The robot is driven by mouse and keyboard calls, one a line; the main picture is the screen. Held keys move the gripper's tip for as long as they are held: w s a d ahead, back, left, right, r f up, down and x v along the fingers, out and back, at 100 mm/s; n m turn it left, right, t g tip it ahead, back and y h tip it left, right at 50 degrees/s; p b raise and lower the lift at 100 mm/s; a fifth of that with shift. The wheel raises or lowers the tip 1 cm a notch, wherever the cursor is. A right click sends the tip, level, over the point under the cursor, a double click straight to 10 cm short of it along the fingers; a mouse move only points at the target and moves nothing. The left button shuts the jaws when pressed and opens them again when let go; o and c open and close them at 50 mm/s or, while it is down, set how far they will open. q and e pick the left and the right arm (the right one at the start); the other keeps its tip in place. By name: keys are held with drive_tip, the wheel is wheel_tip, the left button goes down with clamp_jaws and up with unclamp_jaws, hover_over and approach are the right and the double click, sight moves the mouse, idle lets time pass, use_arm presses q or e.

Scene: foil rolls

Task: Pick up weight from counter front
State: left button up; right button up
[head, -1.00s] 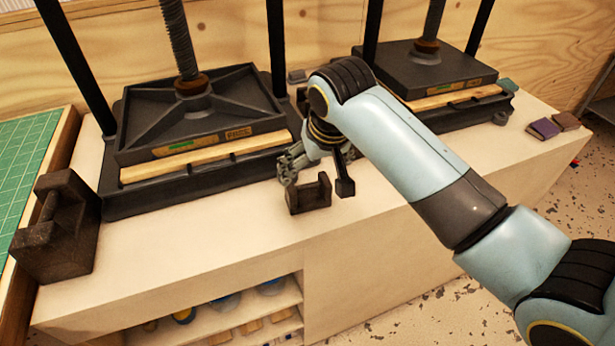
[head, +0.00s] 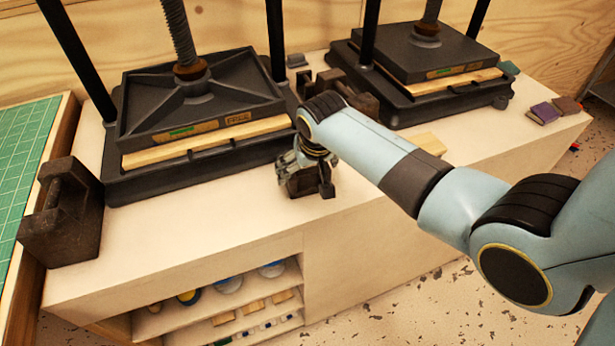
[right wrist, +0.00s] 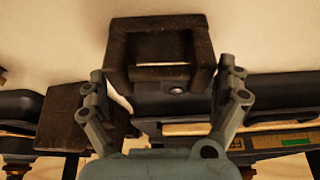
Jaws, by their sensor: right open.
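A small dark brown weight (head: 303,186) with a handle stands at the front of the pale counter (head: 215,228), and my gripper partly hides it in the head view. My right gripper (head: 288,170) is open at this weight. In the right wrist view the weight (right wrist: 160,38) lies between and just beyond the two spread fingers of the gripper (right wrist: 163,75), with a gap visible on each side. My left gripper is not in view.
A larger dark weight (head: 62,225) stands at the counter's left end, and another (head: 355,97) between two black presses (head: 200,112) (head: 415,62). A green mat (head: 25,150) lies at left. Small books (head: 543,113) lie at right. The counter's front strip is mostly clear.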

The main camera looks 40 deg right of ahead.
drive_tip(key=c, duration=1.3)
drive_tip(key=shift+w+r, duration=0.1)
drive_tip(key=shift+r, duration=0.05)
drive_tip(key=shift+c, duration=0.2)
